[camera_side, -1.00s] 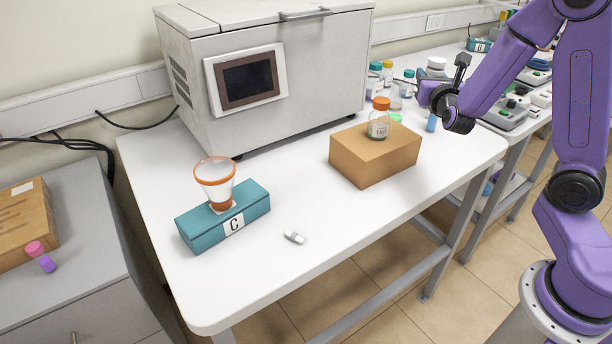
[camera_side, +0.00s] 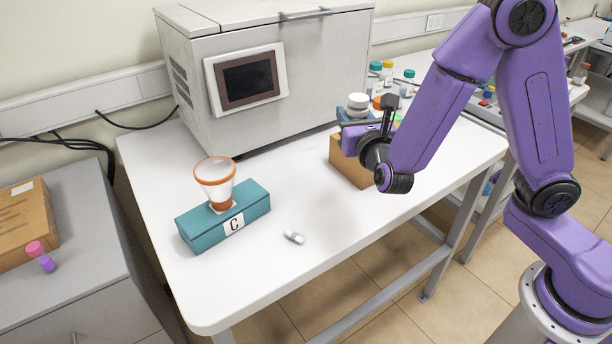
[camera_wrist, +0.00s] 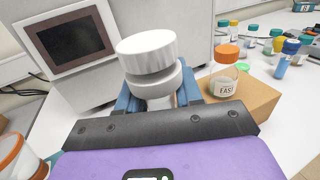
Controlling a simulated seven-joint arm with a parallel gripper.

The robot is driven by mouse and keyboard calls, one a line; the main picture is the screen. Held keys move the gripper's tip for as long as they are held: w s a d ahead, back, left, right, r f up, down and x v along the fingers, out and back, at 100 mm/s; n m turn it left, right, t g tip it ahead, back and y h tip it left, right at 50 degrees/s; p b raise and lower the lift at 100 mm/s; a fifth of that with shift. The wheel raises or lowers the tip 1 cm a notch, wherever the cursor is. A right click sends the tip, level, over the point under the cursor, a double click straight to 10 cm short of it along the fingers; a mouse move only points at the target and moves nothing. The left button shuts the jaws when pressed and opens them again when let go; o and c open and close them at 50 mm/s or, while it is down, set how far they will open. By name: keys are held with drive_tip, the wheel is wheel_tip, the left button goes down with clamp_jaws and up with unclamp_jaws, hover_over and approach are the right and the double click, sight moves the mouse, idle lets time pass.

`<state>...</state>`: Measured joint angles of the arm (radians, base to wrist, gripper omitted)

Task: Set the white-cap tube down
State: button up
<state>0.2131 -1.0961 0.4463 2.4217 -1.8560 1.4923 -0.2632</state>
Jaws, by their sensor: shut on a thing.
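The white-cap tube (camera_wrist: 148,55) is held upright between the blue-grey fingers of my gripper (camera_wrist: 157,98) in the wrist view; its wide white cap shows above them. Its lower part is hidden by the gripper. In the side view the white cap (camera_side: 358,101) shows above my gripper (camera_side: 354,120), which is in front of the brown box's (camera_side: 350,165) upper part as seen there. My gripper is shut on the tube. I cannot tell how high its bottom is above the table (camera_side: 330,235).
An orange-capped bottle (camera_wrist: 224,70) stands on the box. A teal block marked C (camera_side: 232,226) bears an orange-rimmed clear cup (camera_side: 215,178). A small white piece (camera_side: 294,237) lies on the table. A grey machine (camera_side: 265,85) stands behind. Several capped bottles are at the back right.

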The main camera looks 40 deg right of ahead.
drive_tip(key=w+f, duration=0.4)
drive_tip(key=w+a+f, duration=0.1)
drive_tip(key=w+f, duration=0.3)
drive_tip(key=w, duration=0.1)
drive_tip(key=w+a+f, duration=0.1)
drive_tip(key=w+f, duration=0.3)
drive_tip(key=shift+w+a+f, duration=0.1)
drive_tip(key=shift+w+a, duration=0.1)
drive_tip(key=shift+w, duration=0.1)
drive_tip(key=shift+w+f, duration=0.1)
drive_tip(key=shift+f, duration=1.5)
drive_tip(key=shift+f, duration=0.1)
drive_tip(key=o, duration=1.1)
drive_tip(key=shift+f, duration=0.1)
drive_tip(key=shift+c, duration=0.2)
